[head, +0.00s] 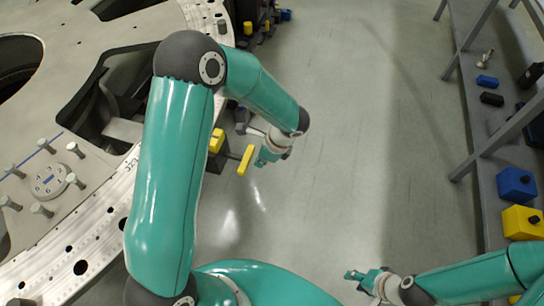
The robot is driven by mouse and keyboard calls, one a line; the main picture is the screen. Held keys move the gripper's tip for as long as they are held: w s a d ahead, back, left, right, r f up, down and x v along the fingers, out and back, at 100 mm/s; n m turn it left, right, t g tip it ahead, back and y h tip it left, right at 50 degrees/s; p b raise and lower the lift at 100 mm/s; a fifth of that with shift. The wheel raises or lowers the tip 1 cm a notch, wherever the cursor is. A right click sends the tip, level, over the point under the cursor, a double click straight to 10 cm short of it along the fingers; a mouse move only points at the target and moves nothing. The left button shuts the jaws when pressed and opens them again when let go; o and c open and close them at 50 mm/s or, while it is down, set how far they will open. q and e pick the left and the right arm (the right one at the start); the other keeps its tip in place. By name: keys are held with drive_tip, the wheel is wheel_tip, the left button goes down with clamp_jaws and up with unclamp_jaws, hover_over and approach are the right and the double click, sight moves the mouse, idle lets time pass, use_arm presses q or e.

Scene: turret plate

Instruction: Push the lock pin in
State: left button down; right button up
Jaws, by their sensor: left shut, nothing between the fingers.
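The big grey turret plate (85,240) fills the left side, with holes along its rim. At its outer edge is a dark bracket with a yellow block (217,140) and a yellow bar-shaped handle (246,160). I cannot tell for sure which part is the lock pin; the yellow handle is the likeliest. My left gripper (262,158) is shut and empty, just right of the yellow handle; whether they touch is unclear. My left arm hides part of the plate edge. My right gripper (355,277) is at the bottom, away from the plate, and its jaws are too small to read.
A second yellow handle (248,28) sits further along the plate edge. A grey metal rack on the right holds a blue box (516,184), a yellow box (522,222) and small parts. Pegs (75,150) stand on the plate. The floor (360,130) between is clear.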

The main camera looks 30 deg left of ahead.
sight(243, 157)
use_arm(q)
drive_tip(key=shift+s+a, duration=0.1)
drive_tip(key=shift+a, duration=0.5)
drive_tip(key=a, duration=0.1)
drive_tip(key=a+b, duration=0.1)
drive_tip(key=a, duration=0.1)
drive_tip(key=shift+s+f, duration=0.1)
drive_tip(key=shift+s, duration=0.3)
drive_tip(key=shift+s+a, duration=0.1)
drive_tip(key=shift+a, duration=0.25)
